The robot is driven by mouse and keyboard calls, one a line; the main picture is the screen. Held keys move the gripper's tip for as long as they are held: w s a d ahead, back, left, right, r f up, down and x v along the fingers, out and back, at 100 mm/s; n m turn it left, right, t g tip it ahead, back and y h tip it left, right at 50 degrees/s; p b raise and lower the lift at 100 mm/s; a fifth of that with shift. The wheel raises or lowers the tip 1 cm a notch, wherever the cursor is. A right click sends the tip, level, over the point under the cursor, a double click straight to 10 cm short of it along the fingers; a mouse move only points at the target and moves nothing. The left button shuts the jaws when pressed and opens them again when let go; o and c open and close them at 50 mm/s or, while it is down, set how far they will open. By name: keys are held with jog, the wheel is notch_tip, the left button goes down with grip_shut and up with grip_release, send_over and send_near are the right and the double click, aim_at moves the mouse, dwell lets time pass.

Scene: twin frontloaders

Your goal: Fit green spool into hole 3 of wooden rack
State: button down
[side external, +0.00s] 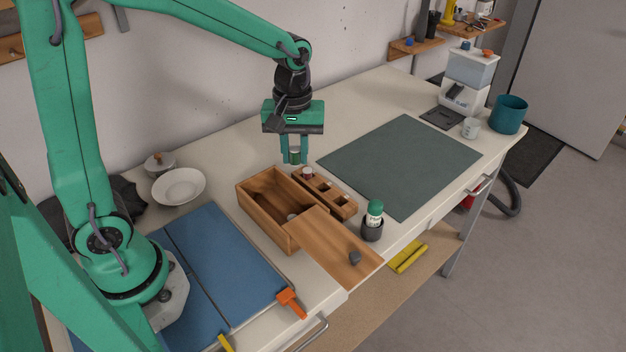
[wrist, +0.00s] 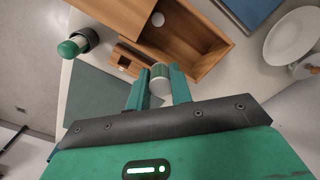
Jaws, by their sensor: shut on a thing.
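My gripper (side external: 294,160) is shut on the green spool (side external: 295,154) and holds it upright above the table, just behind the far end of the wooden rack (side external: 347,212). The wrist view shows the spool (wrist: 160,72) between the two fingers, its pale end toward the camera. The rack is a narrow wooden block with a row of square holes. A red-and-white spool (side external: 308,173) sits in the far-end hole. The nearer holes look empty. In the wrist view the rack (wrist: 130,51) is partly hidden behind the spool and fingers.
A wooden box (side external: 254,211) with a slid-out lid (side external: 333,250) stands against the rack's left side; a small pale piece lies inside. A dark cup (side external: 372,232) holding a green-capped bottle (side external: 375,209) is near the rack's near end. A dark green mat (side external: 400,160) lies clear to the right.

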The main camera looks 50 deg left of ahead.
jog(key=w+a+r+m, duration=0.2)
jog(key=w+r+m, duration=0.2)
jog(key=m, duration=0.5)
jog(key=shift+w, duration=0.1)
jog(key=shift+f, duration=0.1)
jog(key=n, duration=0.2)
send_over(287, 170)
notch_tip(287, 170, down, 16)
jog(key=shift+r, duration=0.1)
jog(key=shift+f, duration=2)
jog(key=shift+f, duration=0.15)
